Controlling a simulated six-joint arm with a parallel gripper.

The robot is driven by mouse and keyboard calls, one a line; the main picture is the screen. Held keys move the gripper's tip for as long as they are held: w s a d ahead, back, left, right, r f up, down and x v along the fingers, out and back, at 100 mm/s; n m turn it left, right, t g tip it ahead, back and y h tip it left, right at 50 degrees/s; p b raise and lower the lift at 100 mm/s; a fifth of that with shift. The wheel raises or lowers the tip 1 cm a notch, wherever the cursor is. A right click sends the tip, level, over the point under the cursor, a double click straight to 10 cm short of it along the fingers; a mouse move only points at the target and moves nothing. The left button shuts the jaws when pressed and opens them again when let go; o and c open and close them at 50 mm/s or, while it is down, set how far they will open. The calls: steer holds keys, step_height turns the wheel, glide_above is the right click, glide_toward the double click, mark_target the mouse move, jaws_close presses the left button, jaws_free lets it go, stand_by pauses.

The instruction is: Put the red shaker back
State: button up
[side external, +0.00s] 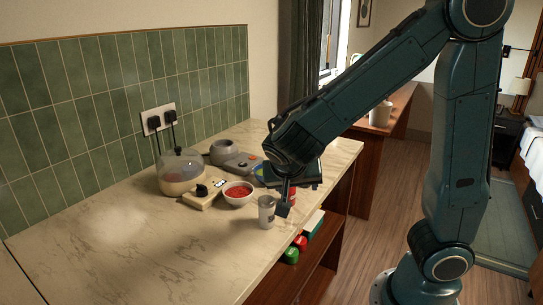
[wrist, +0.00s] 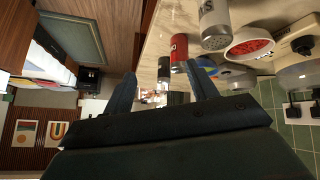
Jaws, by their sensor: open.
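The red shaker (wrist: 179,52) stands on the counter near its front edge. In the side view it shows only as a strip of red (side external: 293,193), partly hidden behind my gripper (side external: 285,208). In the wrist view my gripper (wrist: 160,72) is open, with nothing between its fingers. The red shaker appears just beyond the tip of the right-hand finger, and I cannot tell whether they touch. A grey shaker (side external: 266,211) stands close beside my gripper, and it also shows in the wrist view (wrist: 213,25).
A dark object (wrist: 163,70) shows beyond my fingers. Red and green items (side external: 291,255) sit on a shelf under the counter. The counter's left part (side external: 120,240) is clear.

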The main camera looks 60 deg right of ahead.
steer(key=s+a+r+n+t+y, duration=0.3)
steer(key=s+r+n+y, duration=0.4)
steer(key=s+n, duration=0.4)
steer(key=shift+s+a+r+n+t+y, duration=0.35)
steer(key=shift+a+r, duration=0.2)
steer(key=shift+a, duration=0.35)
